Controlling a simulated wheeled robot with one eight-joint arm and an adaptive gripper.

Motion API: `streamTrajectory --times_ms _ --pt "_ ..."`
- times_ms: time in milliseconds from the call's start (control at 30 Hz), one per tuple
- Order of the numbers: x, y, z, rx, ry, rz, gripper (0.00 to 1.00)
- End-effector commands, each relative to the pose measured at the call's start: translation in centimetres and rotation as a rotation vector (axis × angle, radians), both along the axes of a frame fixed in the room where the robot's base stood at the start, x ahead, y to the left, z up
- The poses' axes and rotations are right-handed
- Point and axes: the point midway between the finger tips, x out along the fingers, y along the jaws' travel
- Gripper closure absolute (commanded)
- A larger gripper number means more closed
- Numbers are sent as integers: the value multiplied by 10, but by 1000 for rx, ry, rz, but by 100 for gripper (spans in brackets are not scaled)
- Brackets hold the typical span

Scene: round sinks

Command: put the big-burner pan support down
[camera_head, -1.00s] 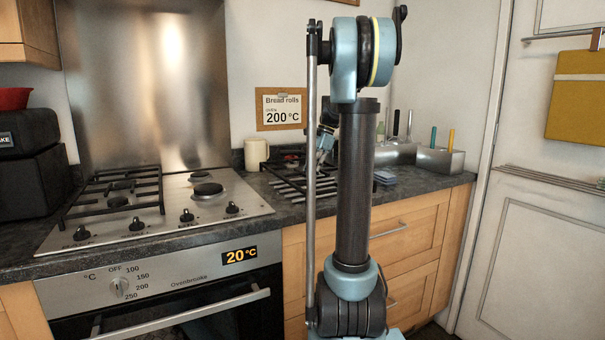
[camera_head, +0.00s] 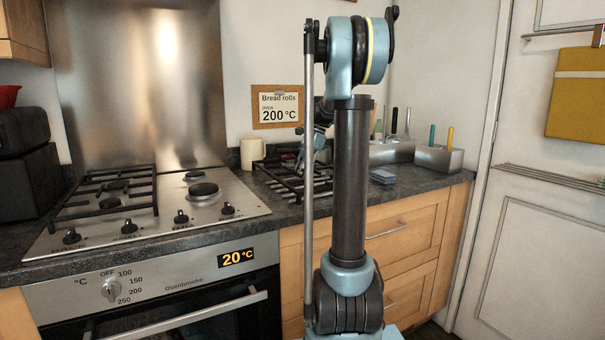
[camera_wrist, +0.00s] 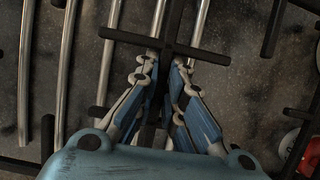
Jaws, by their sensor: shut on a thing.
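The big-burner pan support (camera_head: 290,182) is a black bar grate at the worktop right of the hob, partly hidden behind my arm. In the wrist view its dark crossed bars (camera_wrist: 205,54) run between and around the fingers. My gripper (camera_wrist: 165,65) is shut on one of its bars. The big burner (camera_head: 203,189), at the right of the hob, is bare.
Another black support (camera_head: 105,195) covers the hob's left side. Shiny metal rods (camera_wrist: 68,60) lie under the held support. A cream mug (camera_head: 252,153) stands behind it. Metal utensil holders (camera_head: 438,158) stand right. A red-and-white item (camera_wrist: 292,145) lies close by.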

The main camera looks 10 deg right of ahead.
Motion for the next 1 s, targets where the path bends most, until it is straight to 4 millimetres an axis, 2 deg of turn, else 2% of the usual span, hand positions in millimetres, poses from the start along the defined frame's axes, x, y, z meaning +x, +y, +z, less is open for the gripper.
streamTrajectory --times_ms 333,367,400,433,700,1000 --pt "-1 2 -12 -5 8 4 100" --pt "-1 2 -13 -5 9 3 84" --pt "0 2 -14 -5 10 4 75" --pt "0 2 -14 -6 11 4 71" --pt "9 0 -19 -4 15 2 71" --pt "4 -6 -14 -6 5 -7 71"
